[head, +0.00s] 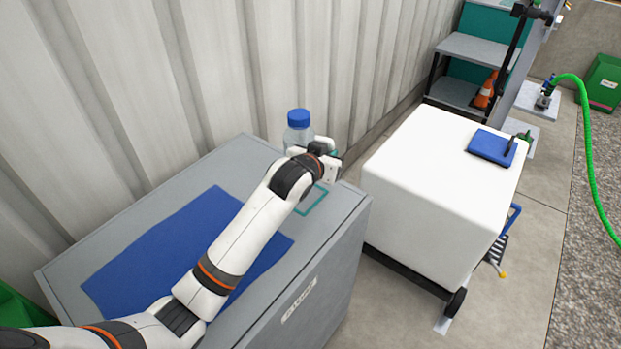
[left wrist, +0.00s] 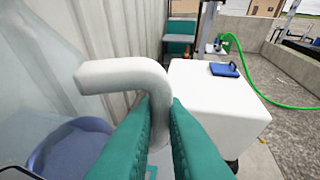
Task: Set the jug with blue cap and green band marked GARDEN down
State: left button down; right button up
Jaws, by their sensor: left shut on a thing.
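The clear jug with a blue cap (head: 299,118) is upright at the back right corner of the grey cabinet top (head: 232,160). My left gripper (head: 328,160) is in front of it and hides its lower part. In the left wrist view the teal fingers (left wrist: 160,125) are shut on the jug's pale bent handle (left wrist: 125,72). The clear body (left wrist: 35,65) fills the left side there. The green band and the word GARDEN are hidden. I cannot tell whether the jug's base touches the cabinet. My right gripper is not in view.
A teal square outline (head: 312,200) marks the cabinet top near its right edge. A blue mat (head: 165,250) lies to the left, under my arm. A white block-shaped cart (head: 425,185) with a blue item (head: 490,146) stands right. A corrugated wall (head: 180,70) runs close behind.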

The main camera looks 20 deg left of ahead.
pick_arm(q)
jog(key=f, duration=0.5)
jog(key=s+f, duration=0.1)
jog(key=f, duration=0.1)
jog(key=shift+d+f, duration=0.2)
jog(key=shift+f, duration=0.2)
jog(key=c, duration=1.5)
grip_release()
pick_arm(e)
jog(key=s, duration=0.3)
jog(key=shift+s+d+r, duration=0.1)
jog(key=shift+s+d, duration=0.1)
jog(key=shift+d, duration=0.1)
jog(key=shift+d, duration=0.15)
pick_arm(q)
jog(key=shift+s+r, duration=0.2)
jog(key=shift+s, duration=0.2)
jog(key=v, duration=0.6)
jog(key=shift+s+a+r, duration=0.1)
jog(key=shift+s+a, duration=0.05)
jog(key=shift+s, duration=0.15)
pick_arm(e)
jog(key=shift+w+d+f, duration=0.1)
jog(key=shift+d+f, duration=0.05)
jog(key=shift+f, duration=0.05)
